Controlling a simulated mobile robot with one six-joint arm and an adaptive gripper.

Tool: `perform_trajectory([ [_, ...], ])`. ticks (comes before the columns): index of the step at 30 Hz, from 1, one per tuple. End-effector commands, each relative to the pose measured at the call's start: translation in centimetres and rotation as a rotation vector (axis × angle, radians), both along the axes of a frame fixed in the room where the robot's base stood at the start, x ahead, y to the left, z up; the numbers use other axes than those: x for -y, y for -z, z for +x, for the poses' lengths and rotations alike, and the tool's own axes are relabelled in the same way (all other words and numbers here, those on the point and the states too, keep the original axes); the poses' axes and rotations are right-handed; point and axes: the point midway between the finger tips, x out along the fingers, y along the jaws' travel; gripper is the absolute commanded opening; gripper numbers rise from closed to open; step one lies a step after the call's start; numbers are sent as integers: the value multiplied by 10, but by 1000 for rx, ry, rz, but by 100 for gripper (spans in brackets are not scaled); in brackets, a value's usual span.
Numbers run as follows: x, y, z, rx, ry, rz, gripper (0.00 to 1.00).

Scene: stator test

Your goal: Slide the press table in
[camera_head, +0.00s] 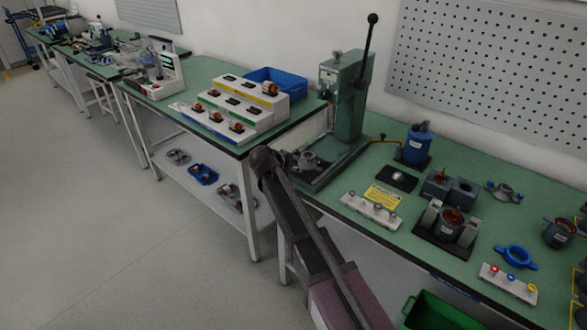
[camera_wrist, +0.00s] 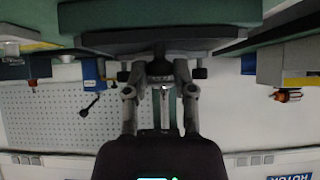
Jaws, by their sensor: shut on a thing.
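The green arbor press (camera_head: 345,100) stands on the workbench by the wall, with its long black lever pointing up. The press table, with a grey metal part (camera_head: 305,160) on it, is at the press's front left. My gripper (camera_head: 283,160) is at its front edge, partly hidden by my own wrist. In the wrist view, which looks upside down, my gripper (camera_wrist: 161,82) has its two fingers closed in on the front of the press table (camera_wrist: 160,40), a dark plate. The exact contact point is dark and hard to see.
To the right on the bench are a yellow label (camera_head: 383,196), a white button strip (camera_head: 371,211), a blue motor (camera_head: 416,145) and a fixture with a stator (camera_head: 450,222). A stepped rack (camera_head: 235,108) stands on the left bench. A green bin (camera_head: 440,313) is below.

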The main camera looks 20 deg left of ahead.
Motion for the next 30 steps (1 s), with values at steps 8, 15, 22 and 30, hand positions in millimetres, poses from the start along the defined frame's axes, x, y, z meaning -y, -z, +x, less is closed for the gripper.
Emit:
perform_trajectory([
  [8, 6, 0, 16, 0, 1, 0, 11],
  [15, 12, 0, 28, 1, 1, 0, 11],
  [22, 16, 0, 40, 0, 1, 0, 11],
  [30, 22, 0, 54, 1, 1, 0, 11],
])
